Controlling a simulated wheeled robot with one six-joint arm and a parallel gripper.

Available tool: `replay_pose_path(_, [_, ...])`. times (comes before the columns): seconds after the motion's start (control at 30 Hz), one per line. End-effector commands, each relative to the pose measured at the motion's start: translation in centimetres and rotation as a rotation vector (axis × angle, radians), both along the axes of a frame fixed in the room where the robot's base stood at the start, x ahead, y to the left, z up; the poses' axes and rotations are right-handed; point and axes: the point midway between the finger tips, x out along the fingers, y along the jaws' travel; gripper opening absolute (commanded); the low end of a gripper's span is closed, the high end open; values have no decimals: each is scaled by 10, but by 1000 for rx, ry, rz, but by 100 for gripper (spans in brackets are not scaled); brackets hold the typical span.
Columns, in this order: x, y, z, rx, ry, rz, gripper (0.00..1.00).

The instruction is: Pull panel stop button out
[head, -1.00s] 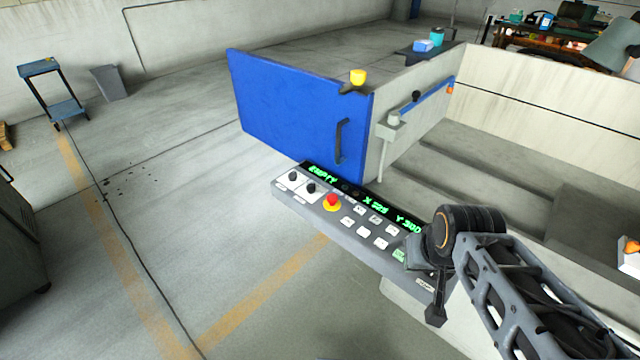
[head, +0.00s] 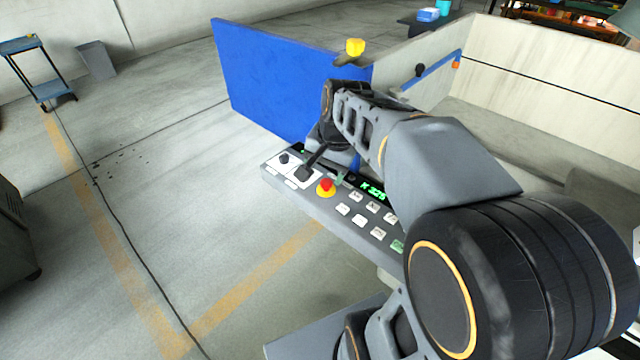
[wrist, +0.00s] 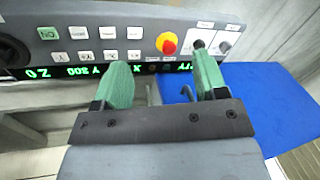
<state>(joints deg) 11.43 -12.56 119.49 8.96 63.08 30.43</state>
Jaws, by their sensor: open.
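The stop button is a red mushroom head on a yellow ring (head: 326,187) on the grey control panel (head: 345,221). In the wrist view the stop button (wrist: 167,44) shows beyond the gap between my two green fingers, nearer the right one. My gripper (wrist: 162,58) is open and empty, its fingers wide apart. In the head view my gripper (head: 323,172) hovers at the panel's back edge, just beyond the button. The button is apart from the fingers; their exact height over the panel is hard to tell. My arm hides the panel's right end.
Two black knobs are left of the button in the head view, including one dark knob (head: 284,158); white keys (head: 357,197) are to its right. A green-lit display (head: 372,188) runs along the panel. A blue door (head: 265,85) stands behind. Open floor lies left.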

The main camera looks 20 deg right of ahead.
Motion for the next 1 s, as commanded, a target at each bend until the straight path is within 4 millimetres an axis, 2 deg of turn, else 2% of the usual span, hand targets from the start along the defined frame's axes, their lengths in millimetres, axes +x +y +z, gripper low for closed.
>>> replay_pose_path(0.03, [20,-15,-14,56,39,-145,66])
replay_pose_path(0.2, [70,-59,-31,232,160,-580,66])
replay_pose_path(0.33, [95,-89,-45,331,238,-826,66])
replay_pose_path(0.5, [111,-115,-58,404,302,-1013,66])
replay_pose_path(0.6, [115,-119,-66,423,320,-1057,66])
replay_pose_path(0.73, [118,-115,-81,428,326,-1074,66])
replay_pose_path(1.0, [124,-96,-130,427,325,-1071,66])
